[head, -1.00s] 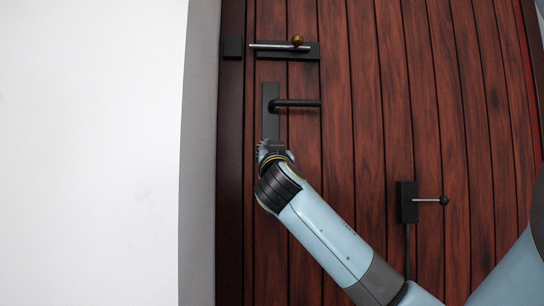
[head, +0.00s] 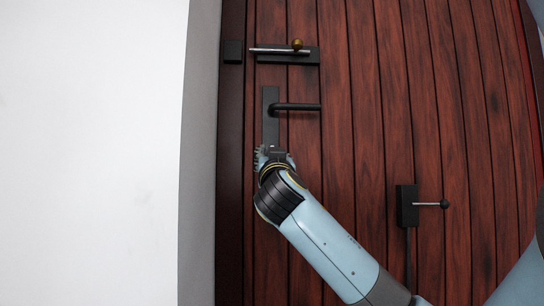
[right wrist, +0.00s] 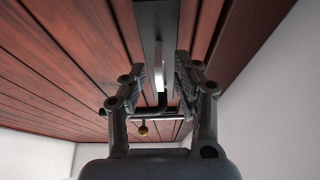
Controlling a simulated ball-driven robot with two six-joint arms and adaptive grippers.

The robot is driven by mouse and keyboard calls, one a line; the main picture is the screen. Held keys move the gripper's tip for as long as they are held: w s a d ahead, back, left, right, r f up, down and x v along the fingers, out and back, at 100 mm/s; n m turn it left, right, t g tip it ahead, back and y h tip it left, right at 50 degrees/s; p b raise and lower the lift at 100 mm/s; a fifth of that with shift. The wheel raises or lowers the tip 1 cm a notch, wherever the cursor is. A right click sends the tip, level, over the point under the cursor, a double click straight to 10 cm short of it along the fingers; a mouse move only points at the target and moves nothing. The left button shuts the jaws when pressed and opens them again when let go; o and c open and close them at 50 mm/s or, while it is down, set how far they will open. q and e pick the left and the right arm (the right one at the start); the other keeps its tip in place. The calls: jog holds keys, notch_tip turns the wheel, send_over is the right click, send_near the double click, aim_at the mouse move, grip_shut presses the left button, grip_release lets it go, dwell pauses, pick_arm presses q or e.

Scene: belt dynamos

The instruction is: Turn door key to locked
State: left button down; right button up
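The wooden door (head: 360,120) carries a black handle plate (head: 270,120) with a lever handle (head: 297,105) pointing right. A pale, flat key (right wrist: 159,70) sticks out from the plate in the right wrist view; in the head view it is hidden behind my gripper. My right gripper (right wrist: 162,72) has one finger on each side of the key, with a visible gap at least on the right side. It also shows in the head view (head: 271,153), at the plate's lower end. My left gripper is not in view.
A sliding bolt (head: 280,49) with a brass knob (head: 297,44) sits above the handle. A black box with a short ball-ended lever (head: 407,204) is lower right on the door. The dark frame (head: 231,160) and white wall (head: 90,150) are at left.

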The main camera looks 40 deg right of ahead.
jog(key=v, duration=1)
jog(key=shift+a+f, duration=0.1)
